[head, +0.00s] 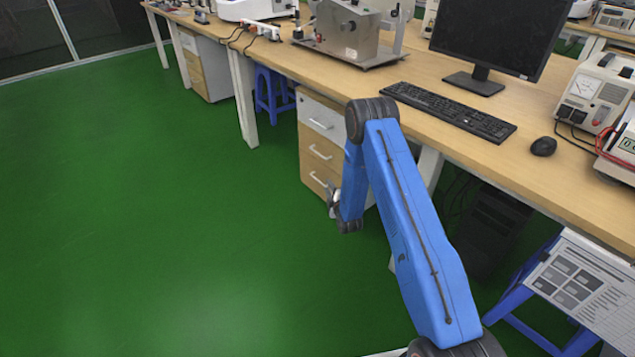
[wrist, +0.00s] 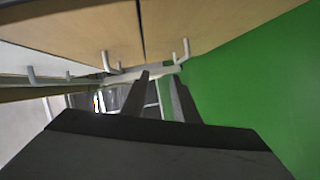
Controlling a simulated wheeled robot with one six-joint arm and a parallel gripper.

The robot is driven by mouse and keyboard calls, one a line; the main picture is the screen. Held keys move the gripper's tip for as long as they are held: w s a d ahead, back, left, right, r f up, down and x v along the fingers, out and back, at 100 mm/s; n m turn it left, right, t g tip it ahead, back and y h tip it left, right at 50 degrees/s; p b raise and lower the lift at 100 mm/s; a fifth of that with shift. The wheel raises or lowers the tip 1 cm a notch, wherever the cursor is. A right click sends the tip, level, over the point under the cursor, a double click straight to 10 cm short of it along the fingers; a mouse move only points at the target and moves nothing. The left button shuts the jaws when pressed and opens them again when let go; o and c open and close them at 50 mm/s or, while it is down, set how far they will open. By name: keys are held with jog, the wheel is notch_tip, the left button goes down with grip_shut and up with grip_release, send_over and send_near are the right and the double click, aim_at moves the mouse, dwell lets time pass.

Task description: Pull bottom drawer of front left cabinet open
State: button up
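The front left cabinet (head: 322,150) stands under the bench, with a white top drawer and two wood-faced drawers below, each with a bar handle. Its bottom drawer (head: 312,170) looks closed. My gripper (head: 333,195) is low in front of that drawer, at the right end of its handle (head: 318,181). In the wrist view, the two dark fingers (wrist: 160,88) are apart, with no object seen between them. The bottom drawer front (wrist: 215,20) and its handle (wrist: 186,50) lie just beyond the fingertips. Contact with the handle cannot be told.
Green floor (head: 150,220) is clear left of the cabinet. A blue stool (head: 272,92) and a farther cabinet (head: 205,65) stand beyond it. A bench leg (head: 430,170) and a dark computer case (head: 490,230) are at right. The bench top (head: 480,150) overhangs the cabinet.

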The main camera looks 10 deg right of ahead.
jog(key=n+t, duration=0.1)
send_near(317, 180)
jog(key=w, duration=0.6)
jog(key=w+a+f, duration=0.1)
jog(key=w, duration=0.3)
jog(key=shift+f, duration=0.15)
jog(key=shift+c, duration=0.3)
grip_shut()
dwell(1.3)
